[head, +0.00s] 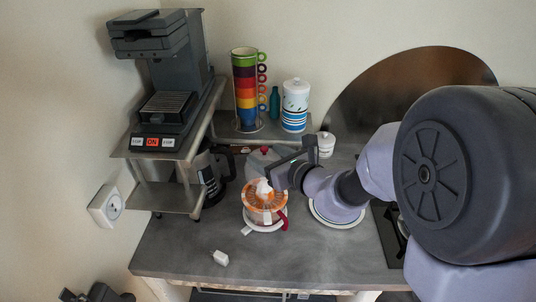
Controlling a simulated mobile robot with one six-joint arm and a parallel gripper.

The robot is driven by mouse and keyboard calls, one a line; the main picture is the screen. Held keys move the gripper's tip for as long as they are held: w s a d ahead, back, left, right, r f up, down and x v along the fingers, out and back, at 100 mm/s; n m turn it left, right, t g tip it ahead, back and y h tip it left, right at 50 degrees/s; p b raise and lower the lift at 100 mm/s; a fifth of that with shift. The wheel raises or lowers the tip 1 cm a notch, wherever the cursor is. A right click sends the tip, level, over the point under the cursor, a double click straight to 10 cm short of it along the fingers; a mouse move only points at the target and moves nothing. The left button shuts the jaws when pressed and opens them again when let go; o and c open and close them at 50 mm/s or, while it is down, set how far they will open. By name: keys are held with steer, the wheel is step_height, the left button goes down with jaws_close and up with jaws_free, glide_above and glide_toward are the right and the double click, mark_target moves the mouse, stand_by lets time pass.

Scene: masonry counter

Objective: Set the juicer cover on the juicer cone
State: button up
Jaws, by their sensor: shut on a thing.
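The juicer (253,218) stands on the counter near the middle of the head view, with an orange top, a clear bowl and a red handle. Its white juicer cone (263,187) points up in the middle. A greyish, see-through dome with a small red knob, which looks like the juicer cover (258,161), shows just behind and above the cone. My gripper (285,168) reaches in from the right, close beside the dome and above the juicer's right side. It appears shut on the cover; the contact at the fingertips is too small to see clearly.
A coffee machine (160,75) on a metal stand is at left, with a dark jug (212,175) beside it. Stacked coloured cups (245,88) and a white canister (295,105) stand behind. A white plate (322,216) lies under my arm. The front counter is mostly clear.

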mark_target(268, 189)
steer(key=shift+f+b, duration=3.3)
steer(key=shift+f, duration=0.55)
steer(key=shift+f+b, duration=0.35)
steer(key=o, duration=1.6)
steer(key=shift+c, duration=0.2)
step_height(268, 189, up, 6)
steer(key=p, duration=0.5)
